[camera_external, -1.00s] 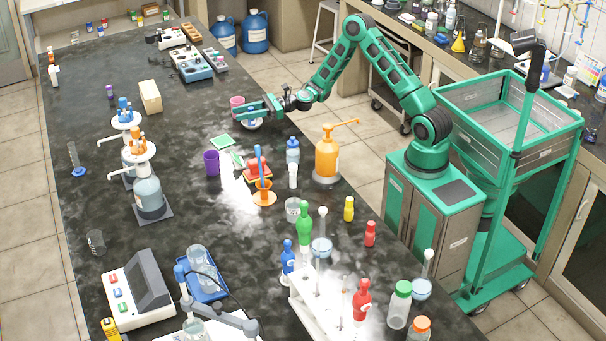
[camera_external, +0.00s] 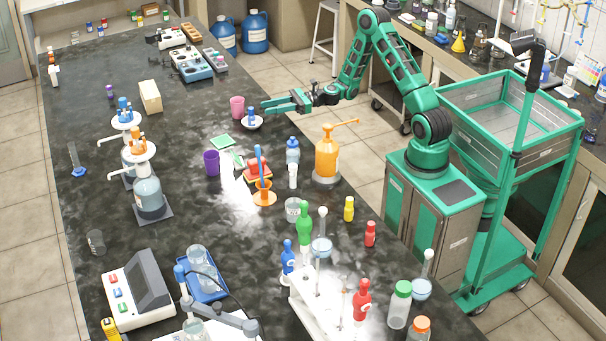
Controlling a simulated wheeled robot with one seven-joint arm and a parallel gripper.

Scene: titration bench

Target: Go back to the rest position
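My gripper (camera_external: 282,105) is at the end of my green arm, raised near the right edge of the dark bench (camera_external: 190,85). Its fingers point left, and a gap seems to show between them with nothing held. A small white dish (camera_external: 252,124) with a blue item in it stands just left of and below the fingertips. A pink cup (camera_external: 237,106) stands left of the fingertips. My gripper appears apart from both.
An orange pump bottle (camera_external: 327,158) and a blue-capped bottle (camera_external: 292,151) stand nearer the camera. A purple cup (camera_external: 211,162) and an orange funnel stand (camera_external: 264,196) are on the bench. Open floor lies right of the bench edge, below my arm.

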